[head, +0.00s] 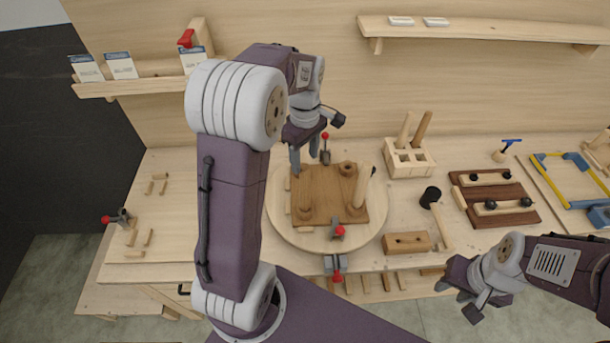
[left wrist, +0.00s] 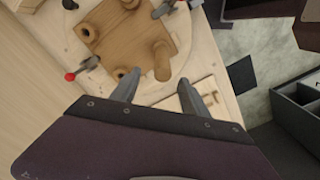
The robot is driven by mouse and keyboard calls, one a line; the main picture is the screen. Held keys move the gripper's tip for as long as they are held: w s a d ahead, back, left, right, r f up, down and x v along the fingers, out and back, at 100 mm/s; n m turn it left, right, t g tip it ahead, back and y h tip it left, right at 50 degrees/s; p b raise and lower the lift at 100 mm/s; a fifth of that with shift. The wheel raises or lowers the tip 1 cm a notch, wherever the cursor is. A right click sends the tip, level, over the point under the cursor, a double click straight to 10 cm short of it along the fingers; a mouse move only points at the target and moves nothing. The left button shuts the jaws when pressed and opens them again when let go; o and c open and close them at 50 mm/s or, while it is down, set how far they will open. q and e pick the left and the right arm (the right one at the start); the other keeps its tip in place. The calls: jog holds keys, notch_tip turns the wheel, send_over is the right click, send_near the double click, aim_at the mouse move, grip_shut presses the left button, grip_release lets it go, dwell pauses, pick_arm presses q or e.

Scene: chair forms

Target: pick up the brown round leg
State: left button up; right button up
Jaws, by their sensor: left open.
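The brown round leg (head: 422,128) leans upright in the right side of a pale wooden rack (head: 410,165), beside a lighter leg (head: 403,130). My left gripper (head: 305,152) is open and empty above the far left part of the brown seat board (head: 328,190), well left of the rack. A tan round leg (head: 361,187) stands on the board. The left wrist view shows the open fingers (left wrist: 157,88) near a brown round peg (left wrist: 162,62) on the board; I cannot tell if it is that leg. My right gripper (head: 460,302) is open and empty beyond the table's front edge.
The board lies on a round pale turntable (head: 280,225) with red-knobbed clamps (head: 338,232).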

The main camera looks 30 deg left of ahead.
aim_at(306, 166)
pick_arm(q)
jog(key=shift+s+d+f+p, duration=0.2)
jog(key=shift+d+f, duration=0.05)
jog(key=shift+f, duration=0.25)
jog(key=shift+s+d+f+p, duration=0.2)
jog(key=shift+f, duration=0.3)
jog(key=shift+w+a+f, duration=0.1)
jog(key=shift+w+f, duration=0.1)
jog(key=shift+f, duration=0.3)
jog(key=shift+w+a+f, duration=0.1)
jog(key=shift+w+f, duration=0.1)
jog(key=shift+f, duration=0.25)
jog(key=shift+w+a+f, duration=0.1)
jog(key=shift+a+f, duration=0.1)
jog(key=f+p, duration=0.1)
jog(key=f, duration=0.1)
jog(key=s+f+p, duration=0.1)
jog(key=shift+d+f, duration=0.15)
jog(key=shift+f, duration=0.6)
jog(key=shift+w+f, duration=0.15)
jog(key=shift+w, duration=0.05)
jog(key=c, duration=0.8)
jog(key=shift+s, duration=0.1)
grip_shut()
pick_arm(e)
notch_tip(306, 166, up, 3)
jog(key=shift+d+f, duration=0.1)
